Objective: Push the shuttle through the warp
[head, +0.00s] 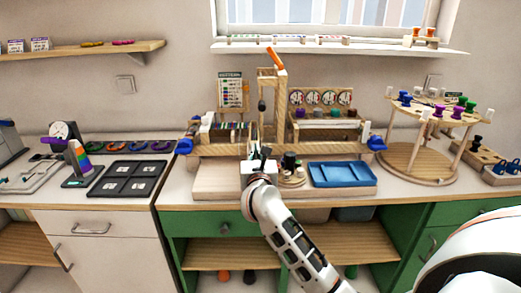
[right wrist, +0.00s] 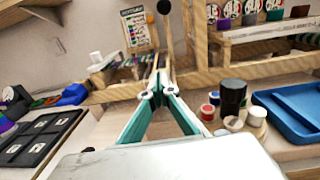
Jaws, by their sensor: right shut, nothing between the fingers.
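A wooden loom-like frame (head: 219,149) stands on the bench, with a tall post (head: 267,100) in its middle. A row of coloured threads or pegs, perhaps the warp (head: 228,132), shows small on its left; it also shows in the right wrist view (right wrist: 130,68). I cannot make out the shuttle for certain. My right gripper (head: 262,153) is in front of the post, above the bench. In the right wrist view its teal fingers (right wrist: 159,84) meet at the tips, with nothing between them. My left gripper is not in view.
A blue tray (head: 345,186) and a dark cylinder among small spools (right wrist: 232,95) are right of my gripper. A round wooden stand (head: 415,172) with coloured spools is farther right. A black sectioned tray (head: 103,193) lies left. A pale board (head: 215,190) has bare room.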

